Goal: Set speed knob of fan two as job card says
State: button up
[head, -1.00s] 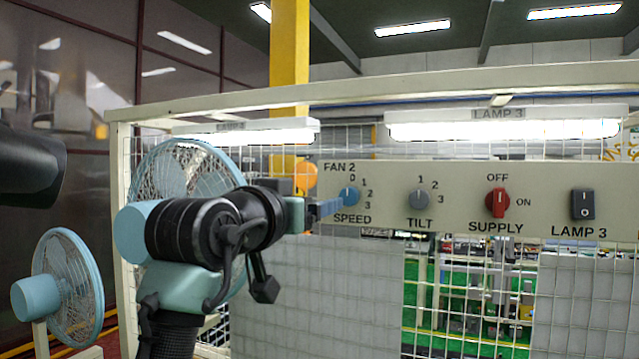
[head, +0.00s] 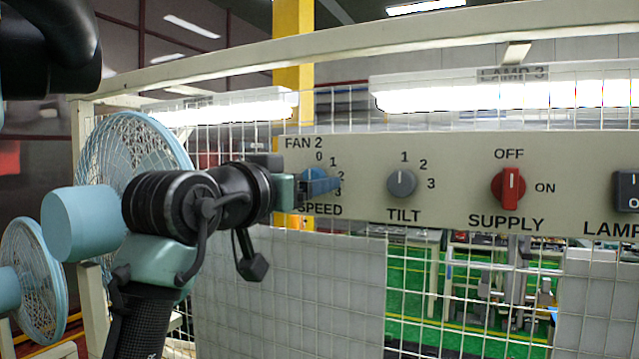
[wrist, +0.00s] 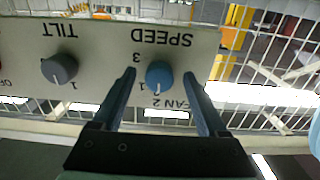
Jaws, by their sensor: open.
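The blue speed knob (head: 309,176) sits on the beige panel (head: 455,150) under the label FAN 2. Digits 0 to 3 curve around its upper right. My gripper (head: 325,186) reaches in from the left, and its fingers cover part of the knob and the digits. In the wrist view, which is upside down, the open fingers (wrist: 159,72) stand on either side of the blue knob (wrist: 159,75), with gaps visible. Its white mark points towards the panel's top, apparently near 0. No job card is readable in either view.
The grey tilt knob (head: 401,183), red supply switch (head: 508,189) and black lamp switch (head: 627,192) lie to the right on the panel. A wire mesh (head: 430,290) is behind. A large blue fan (head: 130,150) and another fan (head: 38,275) stand at left.

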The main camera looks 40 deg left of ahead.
jog(key=shift+s+d+r, duration=0.1)
jog(key=shift+s+r, duration=0.05)
jog(key=shift+s, duration=0.1)
jog(key=shift+c, duration=0.2)
jog(key=shift+w, duration=0.1)
grip_shut()
jog(key=shift+m, duration=0.4)
jog(key=shift+m+b, duration=2.4)
jog(key=shift+m, duration=5.1)
